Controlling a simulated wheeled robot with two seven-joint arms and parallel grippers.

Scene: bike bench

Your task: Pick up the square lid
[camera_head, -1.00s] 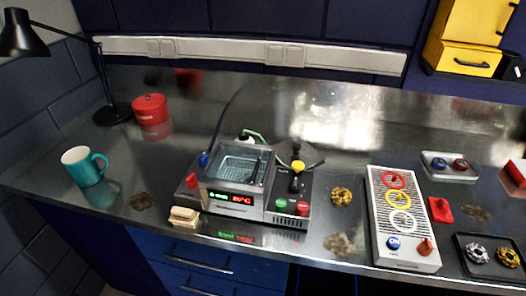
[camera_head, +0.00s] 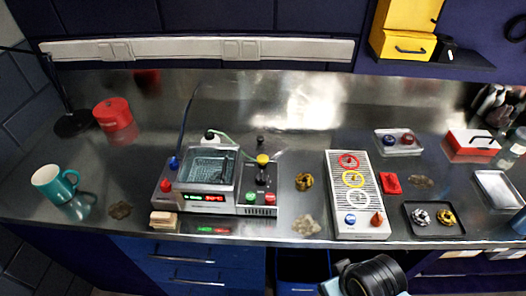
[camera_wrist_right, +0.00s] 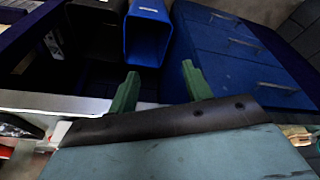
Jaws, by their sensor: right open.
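I cannot tell for sure which thing is the square lid. A small, flat, red, squarish piece (camera_head: 390,183) lies on the steel bench, just right of the grey panel with coloured rings, and may be it. My right gripper (camera_wrist_right: 160,88) shows in the right wrist view with its two green fingers apart and nothing between them. It is in front of the bench, above a blue bin (camera_wrist_right: 147,35) and beside blue drawers. My left gripper is not in view.
The ringed panel (camera_head: 340,196), a dark tray with two ring parts (camera_head: 434,233), a clear tray with two knobs (camera_head: 399,155) and a red-and-white box (camera_head: 470,145) surround the red piece. A heated bath unit (camera_head: 205,200) stands left. The back middle of the bench is clear.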

